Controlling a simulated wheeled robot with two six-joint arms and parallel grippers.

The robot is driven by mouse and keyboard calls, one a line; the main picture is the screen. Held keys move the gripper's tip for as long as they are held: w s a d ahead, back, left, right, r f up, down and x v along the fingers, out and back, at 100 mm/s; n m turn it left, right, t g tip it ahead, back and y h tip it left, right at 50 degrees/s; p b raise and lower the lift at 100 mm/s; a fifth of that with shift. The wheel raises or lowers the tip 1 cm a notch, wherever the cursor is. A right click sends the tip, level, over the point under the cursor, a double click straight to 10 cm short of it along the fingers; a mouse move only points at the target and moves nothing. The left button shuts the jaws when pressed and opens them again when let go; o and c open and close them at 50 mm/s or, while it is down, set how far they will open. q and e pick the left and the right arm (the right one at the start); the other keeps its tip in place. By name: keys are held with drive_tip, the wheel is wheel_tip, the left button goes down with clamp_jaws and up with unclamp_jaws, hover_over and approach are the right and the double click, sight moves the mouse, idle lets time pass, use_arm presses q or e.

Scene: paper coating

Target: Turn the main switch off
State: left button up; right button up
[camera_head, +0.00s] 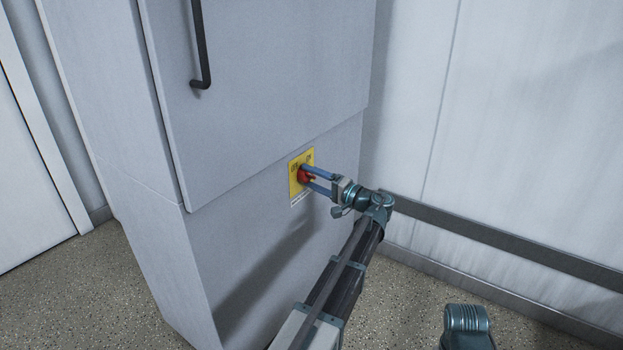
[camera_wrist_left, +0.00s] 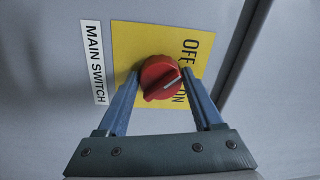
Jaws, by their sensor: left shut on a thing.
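The main switch is a red rotary knob (camera_head: 303,176) on a yellow plate (camera_head: 294,187), low on the front of a grey cabinet. In the left wrist view the knob (camera_wrist_left: 153,88) has a white line pointing right and slightly up, between the OFF and ON lettering on the yellow plate (camera_wrist_left: 130,38). A white MAIN SWITCH label (camera_wrist_left: 96,62) is beside it. My left gripper (camera_head: 304,174) is shut on the knob, with one finger on each side; its fingers (camera_wrist_left: 160,76) also show in the left wrist view.
The grey cabinet (camera_head: 240,90) has an upper door with a black handle (camera_head: 201,50). A white wall with a dark rail (camera_head: 500,238) is at right. Speckled floor (camera_head: 80,290) is clear at the lower left.

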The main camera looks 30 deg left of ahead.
use_arm(q)
drive_tip(key=o, duration=1.4)
drive_tip(key=shift+c, duration=0.2)
drive_tip(key=shift+d, duration=0.1)
drive_tip(key=s+d+f+b, duration=0.1)
drive_tip(key=d, duration=1.2)
drive_tip(key=shift+d, duration=0.3)
